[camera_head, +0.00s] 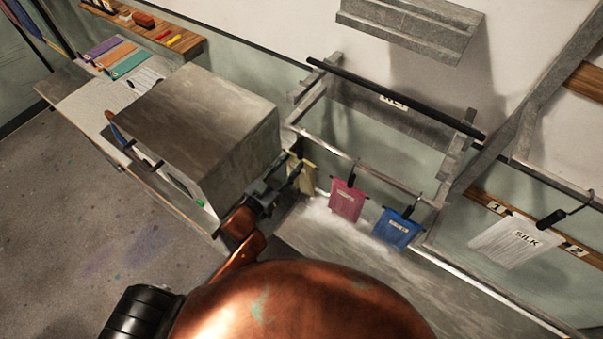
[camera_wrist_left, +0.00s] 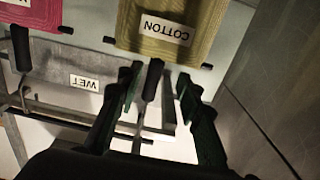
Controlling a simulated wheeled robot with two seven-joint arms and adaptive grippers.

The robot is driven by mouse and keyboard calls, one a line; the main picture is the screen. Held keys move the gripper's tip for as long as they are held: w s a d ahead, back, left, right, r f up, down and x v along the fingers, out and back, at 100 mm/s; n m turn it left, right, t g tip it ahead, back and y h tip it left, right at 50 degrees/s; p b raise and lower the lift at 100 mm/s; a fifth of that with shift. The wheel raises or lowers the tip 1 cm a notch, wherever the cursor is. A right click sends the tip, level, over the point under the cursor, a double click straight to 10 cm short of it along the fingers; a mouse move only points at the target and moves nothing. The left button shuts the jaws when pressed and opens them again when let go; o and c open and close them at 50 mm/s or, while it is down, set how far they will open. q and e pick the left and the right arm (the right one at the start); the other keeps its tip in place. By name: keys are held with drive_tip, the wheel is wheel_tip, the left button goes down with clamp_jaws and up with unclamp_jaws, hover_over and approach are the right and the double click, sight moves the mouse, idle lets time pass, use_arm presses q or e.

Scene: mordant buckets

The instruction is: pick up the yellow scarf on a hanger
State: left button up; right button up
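The yellow scarf (camera_head: 305,179), a yellow-green cloth labelled COTTON, hangs from the rail beside the grey box, partly hidden by my gripper. It also shows close up at the top of the left wrist view (camera_wrist_left: 172,48). Its hanger has a black upright stem (camera_wrist_left: 152,80). My left gripper (camera_head: 286,172) is at the scarf's hanger. In the left wrist view its two fingers (camera_wrist_left: 160,95) are apart, with the black stem appearing between them. I cannot tell whether they touch it. My right gripper is not in view.
A pink cloth (camera_head: 347,200) and a blue cloth (camera_head: 397,229) hang along the same rail (camera_head: 370,172). A large grey box (camera_head: 195,125) stands close left of my gripper. A white cloth labelled SILK (camera_head: 515,242) hangs at the right. A WET sign (camera_head: 393,102) marks the upper black bar.

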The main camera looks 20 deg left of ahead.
sight(299, 157)
use_arm(q)
drive_tip(key=shift+d+x, duration=0.15)
drive_tip(key=shift+x, duration=1.05)
drive_tip(key=shift+d+x, duration=0.2)
drive_tip(key=shift+x, duration=0.95)
drive_tip(key=shift+s, duration=0.1)
drive_tip(key=shift+c, duration=0.5)
clamp_jaws()
